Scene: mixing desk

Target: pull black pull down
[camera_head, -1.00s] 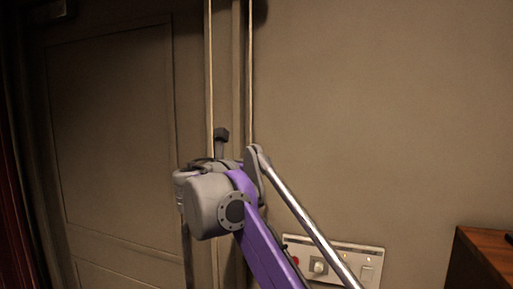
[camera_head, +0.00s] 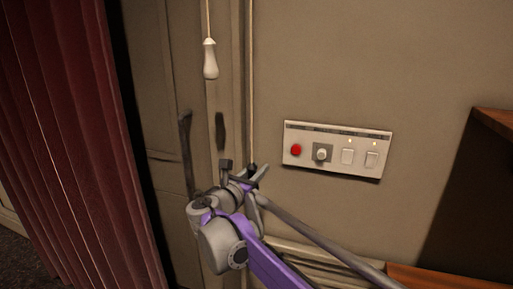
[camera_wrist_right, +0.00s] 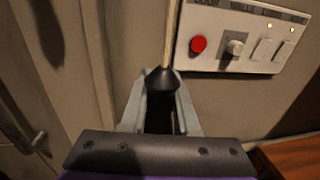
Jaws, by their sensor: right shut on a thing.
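The black pull (camera_wrist_right: 163,81) hangs on a pale cord (camera_wrist_right: 171,35), and in the wrist view it sits between the two grey fingers of my right gripper (camera_wrist_right: 160,100). The gripper is shut on it, and the lower part of the pull is partly hidden between the fingers. In the head view my right gripper (camera_head: 256,177) is low in front of the wall, at the lower end of the right-hand cord (camera_head: 251,80). The black pull is small and mostly covered by the gripper there. My left gripper is not in view.
A white pull (camera_head: 210,60) hangs on another cord to the left. A switch panel (camera_head: 337,169) with a red button is on the wall right of the gripper. A red curtain (camera_head: 75,130) is at left, and wooden furniture (camera_head: 494,121) at right.

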